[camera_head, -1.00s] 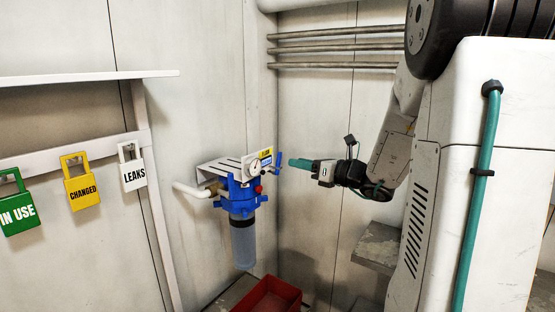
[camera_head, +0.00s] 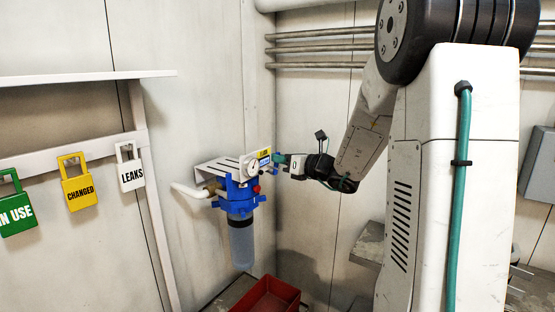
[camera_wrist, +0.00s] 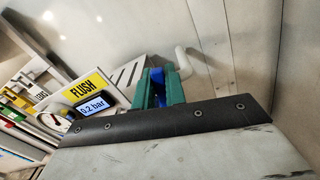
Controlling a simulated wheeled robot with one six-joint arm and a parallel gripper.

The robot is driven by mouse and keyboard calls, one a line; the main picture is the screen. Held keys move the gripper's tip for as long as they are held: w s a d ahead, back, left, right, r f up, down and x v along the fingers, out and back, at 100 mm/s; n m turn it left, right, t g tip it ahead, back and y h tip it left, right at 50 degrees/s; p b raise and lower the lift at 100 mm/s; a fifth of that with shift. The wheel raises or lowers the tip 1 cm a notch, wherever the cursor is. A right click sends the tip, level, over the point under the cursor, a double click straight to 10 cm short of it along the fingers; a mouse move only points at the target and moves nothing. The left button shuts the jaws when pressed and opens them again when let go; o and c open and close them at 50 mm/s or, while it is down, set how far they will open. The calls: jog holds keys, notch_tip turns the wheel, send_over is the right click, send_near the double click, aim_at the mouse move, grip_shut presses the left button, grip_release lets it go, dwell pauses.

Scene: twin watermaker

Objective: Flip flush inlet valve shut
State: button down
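The flush inlet valve's blue lever (camera_wrist: 157,84) shows between my gripper's teal fingers in the wrist view. In the head view the gripper hides most of the lever. My gripper (camera_head: 281,159) reaches in from the right at the right end of the blue filter head (camera_head: 238,190). The fingers stand apart around the lever, and I cannot tell whether they press on it. The yellow FLUSH label (camera_wrist: 87,87) sits just left of the fingers, above a display (camera_wrist: 93,105) reading 0.2 bar.
A round gauge (camera_head: 253,168) sits on the filter bracket, with a clear bowl (camera_head: 242,243) below. A red bin (camera_head: 268,296) stands underneath. IN USE, CHANGED and LEAKS tags (camera_head: 131,175) hang from a rack at left. Pipes (camera_head: 320,48) run along the back wall.

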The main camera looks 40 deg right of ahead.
jog(key=shift+s+a+n, duration=0.1)
jog(key=shift+a+n, duration=0.15)
jog(key=shift+n, duration=0.5)
jog(key=shift+s+a+n, duration=0.1)
jog(key=shift+a+n, duration=0.15)
jog(key=shift+n, duration=0.5)
jog(key=c, duration=1.4)
grip_release()
jog(key=shift+c, duration=0.2)
